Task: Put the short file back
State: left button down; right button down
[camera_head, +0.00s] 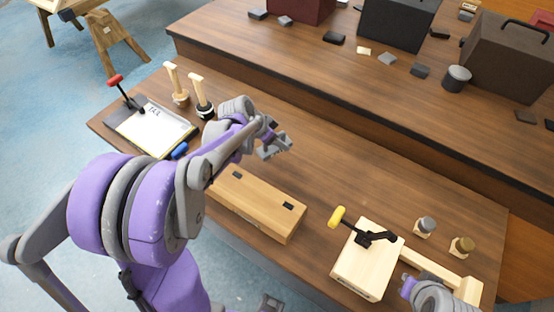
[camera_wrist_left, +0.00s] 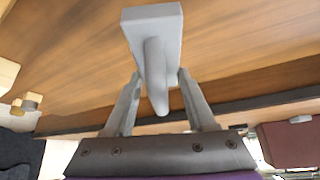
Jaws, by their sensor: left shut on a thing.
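My left gripper (camera_head: 275,147) is held over the middle of the workbench, just above and behind the long wooden block. In the left wrist view its fingers (camera_wrist_left: 158,88) close from both sides on a pale grey T-shaped piece (camera_wrist_left: 152,38), with a flat bar and a rounded stem pointing at the camera. I cannot tell for certain that this is the short file; no other file is clearly recognisable. My right gripper (camera_head: 415,288) shows partly at the lower right, beside a pale wooden jig; its jaws are unclear.
The long wooden block (camera_head: 255,205) has two black inserts. Two small knobs (camera_head: 426,226) stand at the right. The bench (camera_head: 350,175) is clear between.

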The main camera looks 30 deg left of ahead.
aim_at(284, 158)
pick_arm(q)
notch_tip(284, 158, down, 8)
jog(key=shift+r+b, duration=0.2)
jog(key=shift+b, duration=0.1)
jog(key=shift+f, duration=0.1)
jog(key=shift+c, duration=1.1)
grip_release()
